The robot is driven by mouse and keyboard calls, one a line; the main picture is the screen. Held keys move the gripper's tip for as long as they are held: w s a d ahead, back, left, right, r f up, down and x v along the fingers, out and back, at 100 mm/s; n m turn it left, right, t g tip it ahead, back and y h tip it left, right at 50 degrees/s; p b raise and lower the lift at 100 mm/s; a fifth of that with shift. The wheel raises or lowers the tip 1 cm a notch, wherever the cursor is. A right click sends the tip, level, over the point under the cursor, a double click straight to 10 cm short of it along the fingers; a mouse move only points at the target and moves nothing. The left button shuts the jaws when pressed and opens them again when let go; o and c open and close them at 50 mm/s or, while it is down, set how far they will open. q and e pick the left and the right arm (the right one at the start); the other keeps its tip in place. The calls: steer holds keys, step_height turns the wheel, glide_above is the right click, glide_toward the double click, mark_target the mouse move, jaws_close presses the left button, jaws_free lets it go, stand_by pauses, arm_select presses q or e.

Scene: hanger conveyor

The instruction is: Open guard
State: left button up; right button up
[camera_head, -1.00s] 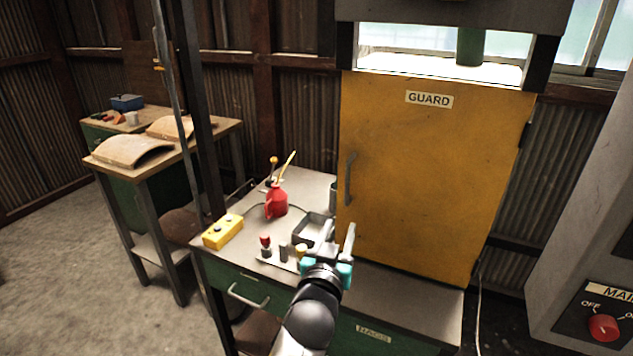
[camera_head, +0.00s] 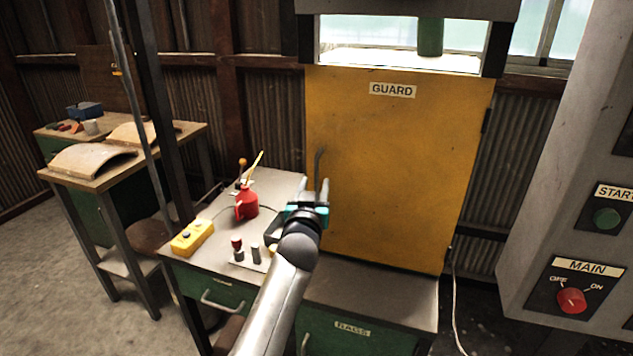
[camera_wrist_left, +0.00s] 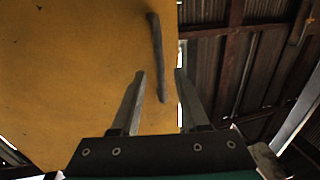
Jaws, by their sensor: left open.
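The yellow guard (camera_head: 400,160) is a flat door labelled GUARD and stands shut above the bench. Its dark vertical handle (camera_head: 319,168) is at the door's left edge. My left gripper (camera_head: 314,186) is open and empty, just in front of the handle's lower part in the head view. In the left wrist view the handle (camera_wrist_left: 157,55) lies ahead of the two fingers (camera_wrist_left: 160,75), its lower end between the fingertip directions. I cannot tell how far the fingers are from it. My right gripper is not in view.
The bench (camera_head: 215,245) carries a red oil can (camera_head: 247,204), a yellow box (camera_head: 192,237) and small knobs. A grey control cabinet (camera_head: 550,200) with a red MAIN switch (camera_head: 571,300) stands at right. A dark post (camera_head: 160,110) rises at left.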

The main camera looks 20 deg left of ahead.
mark_target(316, 180)
arm_select(q)
steer(key=shift+w+a+b, duration=0.2)
steer(key=shift+w, duration=0.75)
steer(key=shift+w+a+b, duration=0.15)
steer(key=shift+w+b, duration=0.05)
steer(key=shift+w, duration=0.7)
jaws_close()
